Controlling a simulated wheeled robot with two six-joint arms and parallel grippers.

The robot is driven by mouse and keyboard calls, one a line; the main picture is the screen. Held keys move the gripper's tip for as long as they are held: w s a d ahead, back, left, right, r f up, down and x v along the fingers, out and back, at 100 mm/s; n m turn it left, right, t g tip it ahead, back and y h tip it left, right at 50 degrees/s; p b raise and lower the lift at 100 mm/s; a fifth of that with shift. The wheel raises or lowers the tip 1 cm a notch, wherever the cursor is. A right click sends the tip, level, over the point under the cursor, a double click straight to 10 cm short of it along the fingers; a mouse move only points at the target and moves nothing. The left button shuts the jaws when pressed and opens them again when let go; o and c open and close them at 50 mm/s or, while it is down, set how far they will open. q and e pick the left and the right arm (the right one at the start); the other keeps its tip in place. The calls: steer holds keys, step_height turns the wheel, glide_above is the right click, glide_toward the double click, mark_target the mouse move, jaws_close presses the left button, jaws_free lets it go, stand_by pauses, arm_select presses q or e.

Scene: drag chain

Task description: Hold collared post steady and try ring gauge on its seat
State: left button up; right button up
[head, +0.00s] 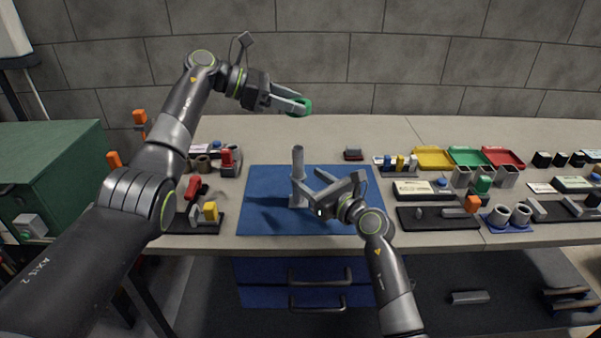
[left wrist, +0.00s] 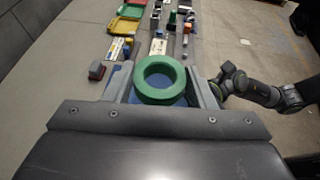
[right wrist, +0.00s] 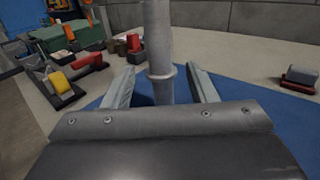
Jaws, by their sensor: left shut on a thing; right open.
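The grey collared post (head: 298,165) stands upright on the blue mat (head: 265,215). In the right wrist view the post (right wrist: 158,40) rises between my right gripper's fingers, with its collar just above finger height. My right gripper (head: 306,184) is open around the post, and gaps show on both sides. My left gripper (head: 300,100) is shut on the green ring gauge (head: 305,106), held in the air above and behind the post. In the left wrist view the ring (left wrist: 160,78) sits between the fingertips with its hole open to the camera.
Yellow (head: 433,158), green (head: 467,156) and red (head: 503,157) trays stand at the back right. Several blocks and holders line the bench on both sides. The mat's left part is clear.

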mark_target(302, 174)
steer(key=shift+x, duration=2.55)
steer(key=shift+c, duration=0.3)
jaws_close()
arm_select(q)
steer(key=shift+f, duration=1.5)
